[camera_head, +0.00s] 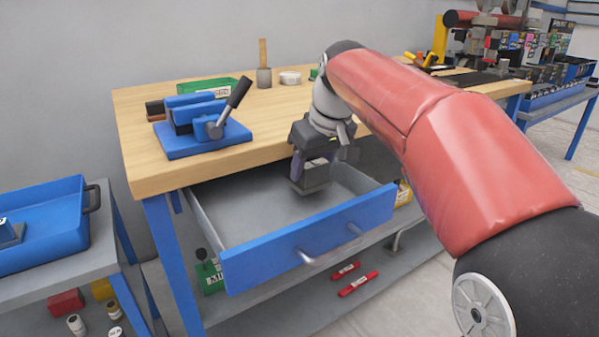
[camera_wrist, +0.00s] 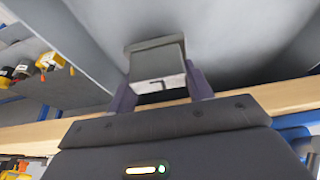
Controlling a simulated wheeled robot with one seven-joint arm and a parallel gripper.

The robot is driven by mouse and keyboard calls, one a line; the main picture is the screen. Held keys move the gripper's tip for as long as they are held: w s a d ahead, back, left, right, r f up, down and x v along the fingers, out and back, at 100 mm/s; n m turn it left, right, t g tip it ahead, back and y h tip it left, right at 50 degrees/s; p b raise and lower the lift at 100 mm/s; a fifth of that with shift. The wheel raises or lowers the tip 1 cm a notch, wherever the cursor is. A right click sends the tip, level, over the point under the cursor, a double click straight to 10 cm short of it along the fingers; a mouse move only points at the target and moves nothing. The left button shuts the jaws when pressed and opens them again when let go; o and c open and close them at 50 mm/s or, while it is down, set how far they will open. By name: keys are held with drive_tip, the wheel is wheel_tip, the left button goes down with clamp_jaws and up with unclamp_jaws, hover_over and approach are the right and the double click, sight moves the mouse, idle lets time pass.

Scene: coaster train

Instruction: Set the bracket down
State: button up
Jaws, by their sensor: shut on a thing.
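My gripper (camera_head: 313,168) points down into the open drawer (camera_head: 258,203) of the workbench. It is shut on a small grey metal bracket (camera_head: 309,186). In the wrist view the bracket (camera_wrist: 157,66) sits between the two fingers of my gripper (camera_wrist: 160,92), with the grey drawer floor behind it. The bracket is over the right half of the drawer. I cannot tell whether it touches the drawer floor. My arm hides the right end of the bench front.
The drawer's blue front (camera_head: 310,240) and grey side walls surround the gripper. The wooden benchtop (camera_head: 290,105) edge is close behind it. A blue vise (camera_head: 200,125) stands on the benchtop at left. The left part of the drawer floor is clear.

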drive_tip(key=shift+f, duration=0.4)
drive_tip(key=w+a, duration=0.1)
drive_tip(key=w+a+p, duration=0.1)
drive_tip(key=w, duration=0.1)
drive_tip(key=shift+r, duration=0.1)
drive_tip(key=shift+w+a+f, duration=0.15)
drive_tip(key=shift+w+f, duration=0.05)
drive_tip(key=shift+f, duration=0.5)
drive_tip(key=o, duration=1.3)
drive_tip(key=shift+s+f, duration=0.1)
drive_tip(key=shift+f, duration=0.05)
